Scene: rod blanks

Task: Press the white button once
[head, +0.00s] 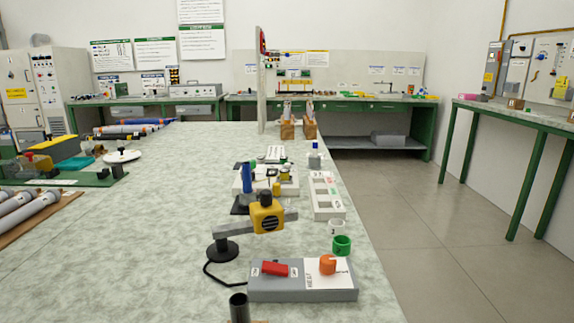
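I cannot make out a white button for certain in the head view. A grey control box (270,290) at the near edge of the table carries a red switch (275,268) and an orange knob (327,264) on a white label. Behind it, a white device (285,188) with small coloured parts sits on the table, too small to read. A round white disc (122,156) lies at the left on a dark stand. Neither of my grippers is in view.
A yellow and black device (267,216) on a grey arm stands behind the box. A green ring (342,245), a white ring (336,227) and a white slotted tray (326,195) line the right edge. Rods (25,205) lie at the left. The table's left middle is clear.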

